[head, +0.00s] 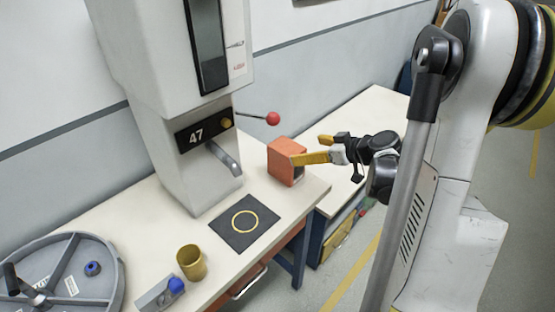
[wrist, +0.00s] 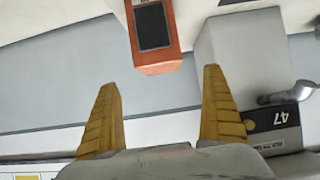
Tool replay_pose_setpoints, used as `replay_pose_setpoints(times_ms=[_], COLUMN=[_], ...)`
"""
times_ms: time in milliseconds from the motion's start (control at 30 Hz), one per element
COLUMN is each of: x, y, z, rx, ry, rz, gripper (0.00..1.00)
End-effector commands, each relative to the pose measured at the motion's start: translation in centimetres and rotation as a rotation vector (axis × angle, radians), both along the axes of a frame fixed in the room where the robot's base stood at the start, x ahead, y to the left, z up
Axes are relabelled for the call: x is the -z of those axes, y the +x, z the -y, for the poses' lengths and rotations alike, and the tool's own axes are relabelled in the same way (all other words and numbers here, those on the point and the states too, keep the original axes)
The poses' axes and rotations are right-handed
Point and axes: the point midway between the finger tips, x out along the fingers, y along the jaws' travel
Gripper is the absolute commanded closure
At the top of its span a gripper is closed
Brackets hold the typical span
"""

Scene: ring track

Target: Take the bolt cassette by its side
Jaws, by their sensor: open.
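The bolt cassette, which I take to be the orange box (head: 282,163), stands on the light bench near its right end, right of the machine. In the wrist view the orange box (wrist: 170,42) lies beyond my fingertips, in line with the gap between them, with a dark rectangular panel on one face. My gripper (head: 308,149) is open, with two yellow fingers pointing left at the box. In the head view one finger overlaps the box's right side; I cannot tell if it touches. In the wrist view my gripper (wrist: 160,77) has nothing between its fingers.
The machine marked 47 (head: 150,60) stands left of the box, with a red-knobbed lever (head: 272,118) above it. A black mat (head: 258,232) with a yellow ring, a brass cup (head: 191,263) and a grey round tray (head: 104,291) lie nearer. A second bench (head: 375,112) is behind.

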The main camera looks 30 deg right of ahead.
Motion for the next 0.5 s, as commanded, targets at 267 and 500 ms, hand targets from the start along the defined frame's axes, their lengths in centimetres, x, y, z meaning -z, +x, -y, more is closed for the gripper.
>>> replay_pose_setpoints(times_ms=[267,500], x=[2.2,3.1], y=[3.6,5.8], z=[-1.4,-2.3], rx=[-0.002,-0.003], ry=[0.0,0.0], rz=[-0.001,-0.002], gripper=[0.03,0.03])
